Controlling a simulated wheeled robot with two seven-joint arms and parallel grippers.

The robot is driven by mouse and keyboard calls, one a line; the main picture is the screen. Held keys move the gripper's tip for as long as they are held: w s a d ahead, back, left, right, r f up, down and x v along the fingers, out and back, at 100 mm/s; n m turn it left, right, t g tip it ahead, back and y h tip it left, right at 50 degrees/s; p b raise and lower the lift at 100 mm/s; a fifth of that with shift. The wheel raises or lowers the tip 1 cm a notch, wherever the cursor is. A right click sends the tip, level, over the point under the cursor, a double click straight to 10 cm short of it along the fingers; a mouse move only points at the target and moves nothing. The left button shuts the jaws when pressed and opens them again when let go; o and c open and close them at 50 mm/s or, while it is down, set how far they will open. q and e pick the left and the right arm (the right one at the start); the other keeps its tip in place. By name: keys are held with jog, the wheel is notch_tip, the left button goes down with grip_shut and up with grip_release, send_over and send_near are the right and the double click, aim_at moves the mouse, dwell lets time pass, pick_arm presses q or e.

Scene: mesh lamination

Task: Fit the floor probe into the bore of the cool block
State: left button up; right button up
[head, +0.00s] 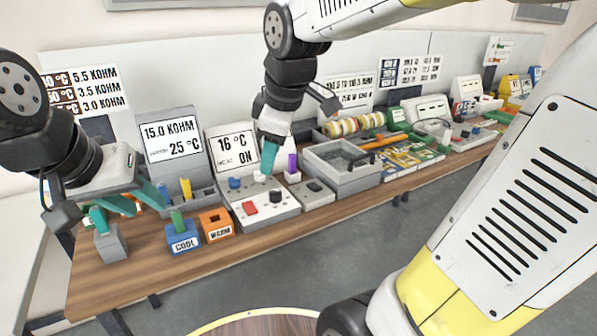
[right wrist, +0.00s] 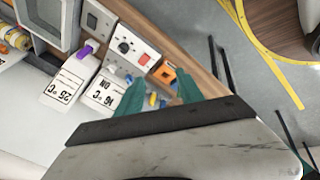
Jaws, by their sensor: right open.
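The blue cool block (head: 183,240), labelled COOL, sits near the front left of the wooden bench. A green probe (head: 177,221) stands upright in or on its top; its depth is hidden, and no label says whether it is the floor probe. My left gripper (head: 135,200) is left of the cool block, low over the bench, with its teal fingers apart and no held thing clearly visible. My right gripper (head: 268,160) hangs above the switch box, right of the cool block. In the right wrist view its teal fingers (right wrist: 160,92) are apart with nothing clamped between them.
The orange warm block (head: 216,225) stands right of the cool block. A grey rack holds a yellow probe (head: 186,188).

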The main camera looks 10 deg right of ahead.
jog(key=s+d+m+t, duration=0.1)
jog(key=s+d+m, duration=0.2)
jog(key=m, duration=0.3)
jog(key=s+d+f+m, duration=0.1)
jog(key=s+d+m, duration=0.1)
jog(key=s+m, duration=0.4)
jog(key=shift+s+d+f+m+t+y, duration=0.15)
jog(key=shift+s+d+m+t+y, duration=0.15)
jog(key=shift+d+m+t, duration=0.1)
